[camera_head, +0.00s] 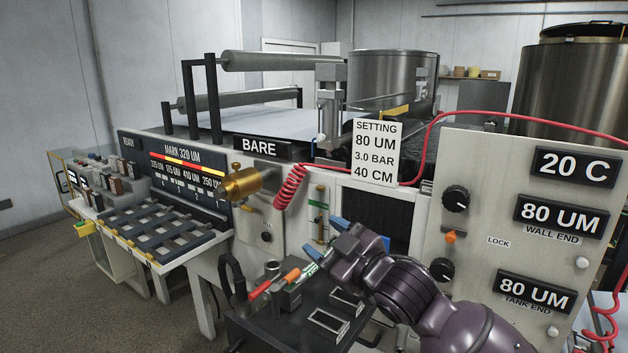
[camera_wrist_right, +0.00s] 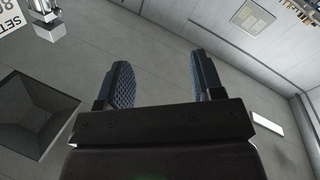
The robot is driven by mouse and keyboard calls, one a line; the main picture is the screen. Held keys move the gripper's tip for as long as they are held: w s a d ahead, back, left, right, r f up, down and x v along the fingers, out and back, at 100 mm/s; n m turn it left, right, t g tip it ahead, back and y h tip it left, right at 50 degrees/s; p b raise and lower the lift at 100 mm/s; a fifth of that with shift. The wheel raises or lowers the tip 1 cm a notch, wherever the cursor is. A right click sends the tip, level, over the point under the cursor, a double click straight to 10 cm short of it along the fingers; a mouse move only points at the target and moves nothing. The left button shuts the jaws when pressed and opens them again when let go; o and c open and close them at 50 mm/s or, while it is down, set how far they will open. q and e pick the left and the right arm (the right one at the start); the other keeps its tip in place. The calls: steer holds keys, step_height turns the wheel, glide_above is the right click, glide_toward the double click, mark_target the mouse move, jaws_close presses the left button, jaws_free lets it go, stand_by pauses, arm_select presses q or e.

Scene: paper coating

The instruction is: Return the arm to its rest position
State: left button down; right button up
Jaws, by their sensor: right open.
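My right arm comes in from the lower right in the head view. Its gripper (camera_head: 326,238) has blue fingertips spread apart and points up and left, above a dark tool tray (camera_head: 265,328) and in front of the machine. In the right wrist view the two padded fingers (camera_wrist_right: 163,82) stand wide apart with nothing between them; only grey floor or wall shows beyond. My left gripper is in neither view.
A control panel (camera_head: 475,235) with black knobs stands close at the right. A brass cylinder (camera_head: 243,183), a coiled red hose (camera_head: 289,187) and a setting card (camera_head: 376,152) are on the machine front. Red- and orange-ended tools (camera_head: 262,288) lie on the tray. Open floor (camera_head: 50,270) is at left.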

steer(key=s+d+f+m+t+h, duration=0.1)
steer(key=s+d+f+m+h, duration=0.35)
steer(key=d+f, duration=0.55)
steer(key=s+d+f+m+t+h, duration=0.1)
steer(key=s+d+f+m+h, duration=0.3)
steer(key=d+f, duration=0.6)
steer(key=s+d+f+m+g+h, duration=0.2)
steer(key=s+f, duration=0.7)
steer(key=s+d+f+m+g+h, duration=0.1)
steer(key=s+d+f+m+g, duration=0.1)
steer(key=s+f, duration=0.7)
steer(key=shift+s+d+f+m+g+h, duration=0.3)
steer(key=shift+s+d+f+m+h, duration=0.15)
steer(key=shift+d, duration=0.3)
